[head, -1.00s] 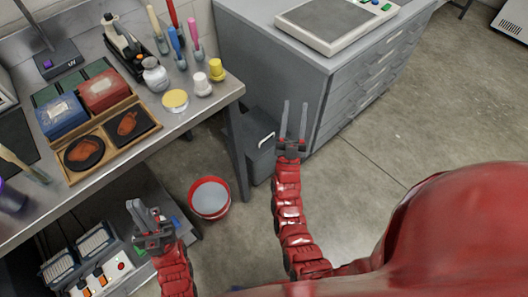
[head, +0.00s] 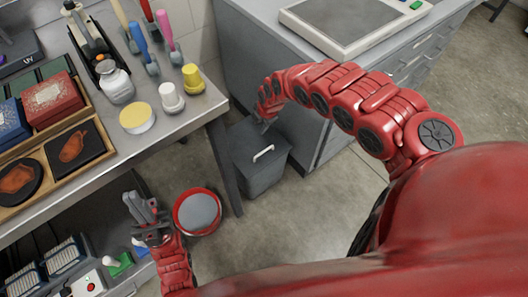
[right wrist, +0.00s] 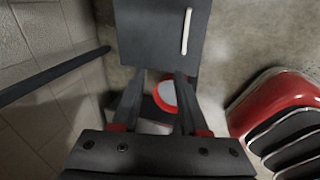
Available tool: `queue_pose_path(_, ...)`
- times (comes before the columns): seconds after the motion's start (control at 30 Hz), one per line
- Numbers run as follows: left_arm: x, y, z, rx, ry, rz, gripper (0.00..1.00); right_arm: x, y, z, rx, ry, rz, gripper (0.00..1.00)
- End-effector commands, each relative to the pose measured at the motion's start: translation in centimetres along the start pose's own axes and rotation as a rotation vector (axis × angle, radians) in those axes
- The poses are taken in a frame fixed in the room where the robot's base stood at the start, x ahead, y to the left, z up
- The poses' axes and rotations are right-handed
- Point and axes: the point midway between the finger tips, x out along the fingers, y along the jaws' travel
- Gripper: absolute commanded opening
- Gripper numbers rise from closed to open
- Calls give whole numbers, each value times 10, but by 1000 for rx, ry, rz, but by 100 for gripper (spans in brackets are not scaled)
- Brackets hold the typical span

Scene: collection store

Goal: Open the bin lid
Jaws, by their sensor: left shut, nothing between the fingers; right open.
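The grey bin (head: 262,178) stands on the floor between the workbench leg and the drawer cabinet. Its lid is closed, with a white bar handle (head: 263,153) on it. In the right wrist view the lid (right wrist: 155,40) and handle (right wrist: 186,31) lie beyond the fingertips. My right gripper (right wrist: 158,78) is open and empty. In the head view it is small, partly hidden by its own wrist, above the bin's far side and apart from the handle. My left gripper (head: 140,203) is shut and empty, left of the red bucket.
A red bucket (head: 178,212) with a pale inside stands on the floor left of the bin. The steel workbench (head: 185,115) holds boxes, jars and tools. The drawer cabinet (head: 300,85) stands right of the bin. Floor in front of the bin is free.

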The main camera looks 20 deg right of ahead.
Motion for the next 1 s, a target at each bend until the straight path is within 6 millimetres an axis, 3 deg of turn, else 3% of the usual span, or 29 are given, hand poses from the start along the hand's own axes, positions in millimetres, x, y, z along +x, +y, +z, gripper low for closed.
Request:
queue_pose_path(0.03,-2,0,0,0,0,0,0,0,-18,10,-25,-18,-47,44)
queue_pose_path(0.1,-4,0,1,0,0,0,0,0,-33,16,-49,-28,-90,44)
queue_pose_path(0.2,-8,0,1,0,0,0,0,5,-42,19,-59,-31,-113,44)
queue_pose_path(0.37,-21,1,4,0,0,0,0,31,-45,18,-59,-29,-114,44)
queue_pose_path(0.8,-63,3,11,0,0,0,0,124,-54,20,-57,-27,-109,44)
queue_pose_path(1.0,-72,4,12,0,0,0,0,155,-54,22,-57,-28,-104,44)
